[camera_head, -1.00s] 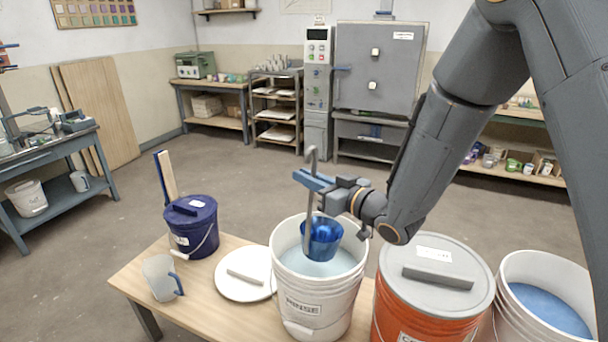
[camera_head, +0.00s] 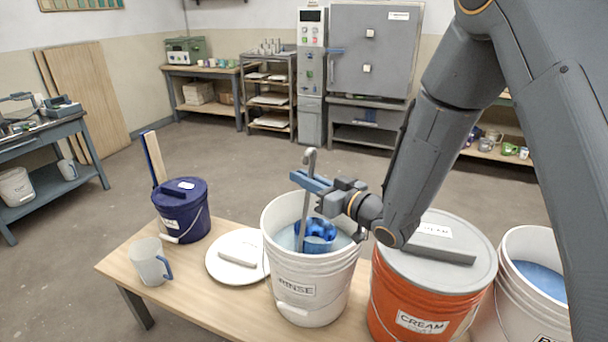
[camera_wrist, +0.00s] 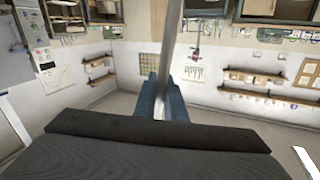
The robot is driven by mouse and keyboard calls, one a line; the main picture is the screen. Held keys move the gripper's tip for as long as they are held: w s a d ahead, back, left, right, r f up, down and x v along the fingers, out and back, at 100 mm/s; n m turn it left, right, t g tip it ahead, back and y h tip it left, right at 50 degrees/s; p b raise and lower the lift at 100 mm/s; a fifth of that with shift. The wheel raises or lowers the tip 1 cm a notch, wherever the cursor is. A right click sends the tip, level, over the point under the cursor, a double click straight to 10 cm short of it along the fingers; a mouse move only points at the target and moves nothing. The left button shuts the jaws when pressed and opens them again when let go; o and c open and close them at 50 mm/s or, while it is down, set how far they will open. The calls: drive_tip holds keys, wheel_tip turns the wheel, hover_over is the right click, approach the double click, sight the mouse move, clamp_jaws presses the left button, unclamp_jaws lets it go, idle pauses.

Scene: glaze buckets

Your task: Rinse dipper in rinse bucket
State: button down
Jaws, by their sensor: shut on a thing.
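A white bucket labelled RINSE (camera_head: 311,277) stands open on the wooden table, with pale liquid inside. My gripper (camera_head: 312,183) is above its rim and shut on the grey handle of the dipper (camera_head: 316,232). The handle is upright, with its hooked top above my fingers. The blue dipper cup is inside the bucket, low at the liquid's surface; its lower part is hidden. In the wrist view, the grey handle (camera_wrist: 173,50) runs between my blue fingers (camera_wrist: 162,104); the cup is hidden there.
An orange CREAM bucket (camera_head: 421,321) with a grey lid stands close right of the rinse bucket. An open white bucket (camera_head: 518,252) with blue liquid is farther right. A white lid (camera_head: 222,272), a dark blue lidded bucket (camera_head: 184,216) and a pitcher (camera_head: 148,262) are left.

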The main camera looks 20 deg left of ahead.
wheel_tip(320, 180, down, 8)
drive_tip(key=b, duration=0.5)
drive_tip(key=shift+a, duration=0.1)
idle(2.9)
